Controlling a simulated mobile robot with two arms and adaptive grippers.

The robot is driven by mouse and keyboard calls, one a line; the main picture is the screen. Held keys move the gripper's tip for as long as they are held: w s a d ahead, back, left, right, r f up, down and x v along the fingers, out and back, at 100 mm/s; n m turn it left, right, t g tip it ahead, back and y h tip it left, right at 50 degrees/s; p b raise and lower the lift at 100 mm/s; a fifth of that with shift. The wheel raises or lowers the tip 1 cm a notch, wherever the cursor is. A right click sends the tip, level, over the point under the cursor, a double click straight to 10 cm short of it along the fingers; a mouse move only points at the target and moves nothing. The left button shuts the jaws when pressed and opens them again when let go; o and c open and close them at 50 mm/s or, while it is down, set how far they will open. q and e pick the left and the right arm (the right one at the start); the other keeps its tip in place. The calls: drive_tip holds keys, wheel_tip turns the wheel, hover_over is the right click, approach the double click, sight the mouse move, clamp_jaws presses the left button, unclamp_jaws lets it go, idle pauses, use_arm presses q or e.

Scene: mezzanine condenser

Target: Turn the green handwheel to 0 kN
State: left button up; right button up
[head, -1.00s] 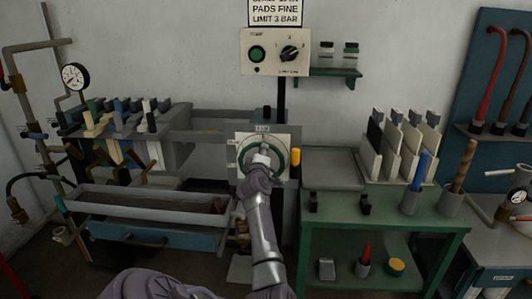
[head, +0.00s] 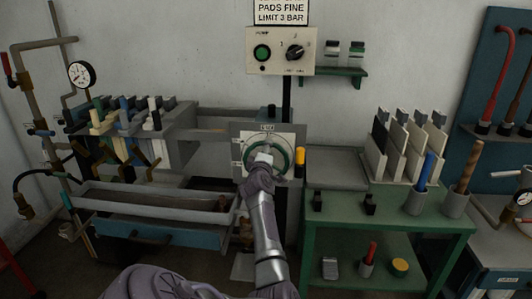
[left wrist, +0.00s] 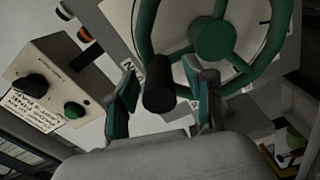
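The green handwheel (head: 287,159) is mounted on a pale square plate (head: 297,134) in the middle of the head view. My left gripper (head: 263,159) is in front of it and hides part of the wheel. In the left wrist view the handwheel's hub (left wrist: 212,40) and spokes are close, with a black crank knob (left wrist: 159,90) sticking out towards me. My left gripper's fingers (left wrist: 163,100) are apart on either side of the knob. A gap shows on the left of the knob; contact on the right is unclear. The scale markings are too small to read. My right gripper is not in view.
A control box (head: 281,52) with a green button and black knob is above. A trough (head: 150,201) is left, a green bench (head: 400,213) right. A pressure gauge (head: 81,75) is at far left.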

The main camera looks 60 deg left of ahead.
use_arm(q)
drive_tip(key=v, duration=1.2)
idle(0.4)
